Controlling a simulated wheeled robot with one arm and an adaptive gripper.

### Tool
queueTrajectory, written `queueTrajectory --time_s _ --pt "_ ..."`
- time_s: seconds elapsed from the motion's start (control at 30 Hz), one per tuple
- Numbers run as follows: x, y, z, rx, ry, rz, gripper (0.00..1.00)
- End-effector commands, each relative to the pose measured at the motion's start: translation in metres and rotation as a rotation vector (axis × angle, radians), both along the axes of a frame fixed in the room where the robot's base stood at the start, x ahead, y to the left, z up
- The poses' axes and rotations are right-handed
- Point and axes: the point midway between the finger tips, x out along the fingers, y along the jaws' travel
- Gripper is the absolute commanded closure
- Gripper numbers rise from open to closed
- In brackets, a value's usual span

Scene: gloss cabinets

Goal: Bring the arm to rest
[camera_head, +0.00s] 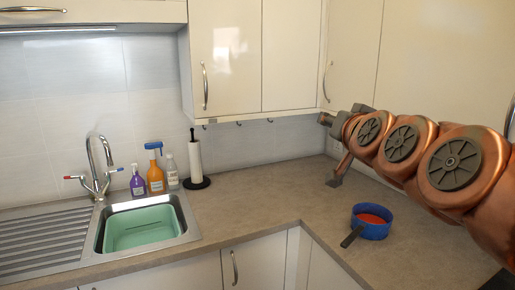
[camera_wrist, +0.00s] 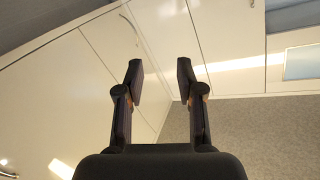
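My arm, copper with dark grey round caps, reaches in from the right in the head view. My gripper (camera_wrist: 159,80) shows in the wrist view with its two dark fingers spread apart and nothing between them. In the head view the end of the arm is by the corner under the wall cabinets, above the counter, and the fingers are hard to make out there. The wrist view shows glossy cabinet doors (camera_wrist: 160,25) beyond the fingers.
A blue pan (camera_head: 371,222) with red contents and a dark handle stands on the counter (camera_head: 270,195) below my arm. A sink (camera_head: 140,228) with a green basin, several bottles (camera_head: 155,175) and a paper towel roll (camera_head: 195,160) are at the left. The middle counter is clear.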

Motion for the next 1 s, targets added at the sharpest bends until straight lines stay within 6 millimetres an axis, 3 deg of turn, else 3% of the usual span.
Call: queueTrajectory --time_s 0.1,0.27,0.4,0.6,0.8,0.9,1.0 --pt "-0.019 0.020 -0.066 -0.053 0.190 0.077 0.63" --pt "-0.061 0.036 -0.155 -0.118 0.457 0.162 0.63" --pt "-0.112 0.038 -0.225 -0.171 0.696 0.220 0.63" --pt "-0.204 0.026 -0.306 -0.239 1.043 0.271 0.63" --pt "-0.300 0.004 -0.355 -0.289 1.369 0.289 0.63" --pt "-0.336 -0.006 -0.366 -0.304 1.488 0.289 0.63" --pt "-0.359 -0.012 -0.370 -0.312 1.561 0.287 0.63"
